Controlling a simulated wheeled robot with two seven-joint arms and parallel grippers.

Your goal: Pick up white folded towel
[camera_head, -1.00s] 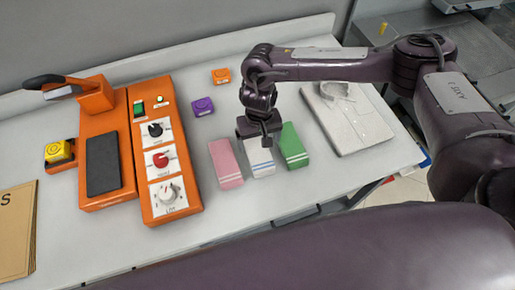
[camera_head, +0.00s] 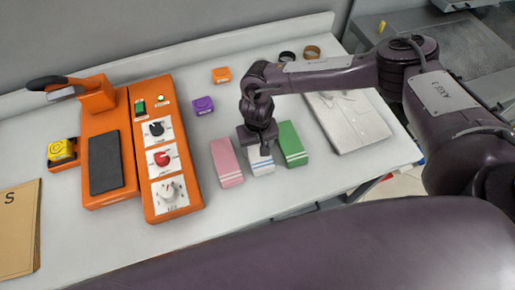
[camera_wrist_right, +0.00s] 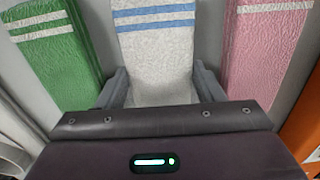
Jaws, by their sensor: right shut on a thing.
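The white folded towel (camera_head: 261,165) with blue stripes lies on the white table between a pink towel (camera_head: 226,162) and a green towel (camera_head: 292,145). My right gripper (camera_head: 259,151) reaches down onto it from above and hides its far part. In the right wrist view the white towel (camera_wrist_right: 156,45) runs between the two fingers, which are shut on it. The green towel (camera_wrist_right: 50,50) is to its left there and the pink towel (camera_wrist_right: 262,50) to its right. I cannot tell whether the towel is clear of the table. My left gripper is not in view.
An orange press machine (camera_head: 158,150) with dials stands left of the towels. Purple (camera_head: 203,104) and orange (camera_head: 221,75) small boxes are behind. A folded white shirt (camera_head: 350,122) lies to the right. A brown packet (camera_head: 17,230) is at far left. The table front is mostly clear.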

